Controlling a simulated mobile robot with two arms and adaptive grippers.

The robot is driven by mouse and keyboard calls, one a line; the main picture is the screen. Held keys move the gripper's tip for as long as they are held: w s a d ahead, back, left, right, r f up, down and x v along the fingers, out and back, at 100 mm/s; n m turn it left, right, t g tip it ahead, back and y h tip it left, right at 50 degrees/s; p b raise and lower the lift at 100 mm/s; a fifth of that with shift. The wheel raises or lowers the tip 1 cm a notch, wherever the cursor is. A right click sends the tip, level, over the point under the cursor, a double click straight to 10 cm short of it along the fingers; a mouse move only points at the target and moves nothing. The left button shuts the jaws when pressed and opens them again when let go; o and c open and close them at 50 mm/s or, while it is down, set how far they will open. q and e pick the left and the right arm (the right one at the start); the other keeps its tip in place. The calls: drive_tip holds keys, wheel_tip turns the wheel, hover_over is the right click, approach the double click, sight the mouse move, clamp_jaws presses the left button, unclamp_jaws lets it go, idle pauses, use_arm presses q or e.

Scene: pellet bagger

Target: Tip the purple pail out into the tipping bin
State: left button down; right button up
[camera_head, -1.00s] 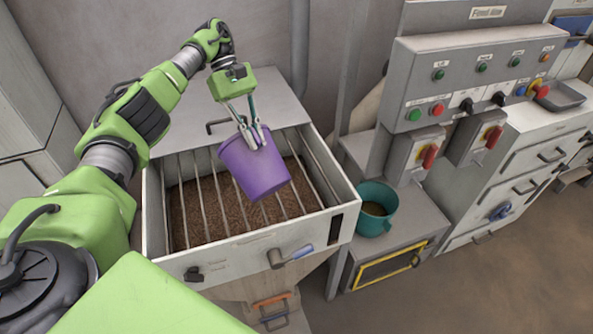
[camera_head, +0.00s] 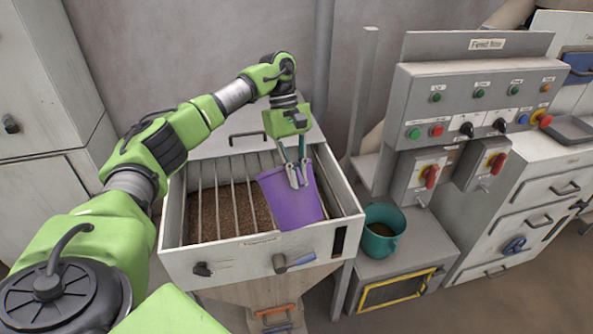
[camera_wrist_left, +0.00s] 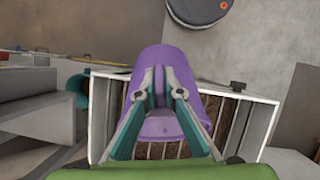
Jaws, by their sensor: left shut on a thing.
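The purple pail (camera_head: 290,203) hangs from my left gripper (camera_head: 293,176) over the right part of the tipping bin (camera_head: 205,258). The gripper is shut on the pail's near wall or rim. The pail is only slightly tilted, with its mouth up; its contents cannot be seen in the head view. The bin has a grate of metal bars with brown pellets below. In the left wrist view the pail (camera_wrist_left: 158,60) is between the fingers (camera_wrist_left: 160,95), with the bin (camera_wrist_left: 245,120) beneath. My right gripper is not in view.
A teal pail (camera_head: 383,230) with brown contents stands on a grey ledge right of the bin. A control panel (camera_head: 470,105) with buttons and red-handled switches stands behind it. The bin's raised lid (camera_head: 235,143) is at the back. The bin's left half is clear above the grate.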

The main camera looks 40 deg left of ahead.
use_arm(q)
drive_tip(key=d, duration=0.1)
drive_tip(key=s+d+y, duration=0.1)
drive_tip(key=d+f+t+y+b, duration=0.1)
drive_tip(key=shift+s+d, duration=0.15)
drive_tip(key=shift+s, duration=0.2)
drive_tip(key=shift+s+d+f+y, duration=0.15)
drive_tip(key=shift+d+f+y, duration=0.1)
drive_tip(key=shift+f+y, duration=0.05)
drive_tip(key=d+f+y+b, duration=0.1)
drive_tip(key=b, duration=0.1)
drive_tip(key=s+d+f+t+y+b, duration=0.1)
drive_tip(key=f, duration=0.1)
drive_tip(key=s+d+f+t+y+b, duration=0.1)
drive_tip(key=f+b, duration=0.1)
drive_tip(key=shift+d+f+y+b, duration=0.1)
drive_tip(key=shift+d+y+b, duration=0.2)
drive_tip(key=shift+d+b, duration=0.1)
drive_tip(key=shift+s+d+f+t+y+b, duration=0.1)
drive_tip(key=shift+d+f+t+y+b, duration=0.15)
drive_tip(key=shift+t+y+b, duration=0.05)
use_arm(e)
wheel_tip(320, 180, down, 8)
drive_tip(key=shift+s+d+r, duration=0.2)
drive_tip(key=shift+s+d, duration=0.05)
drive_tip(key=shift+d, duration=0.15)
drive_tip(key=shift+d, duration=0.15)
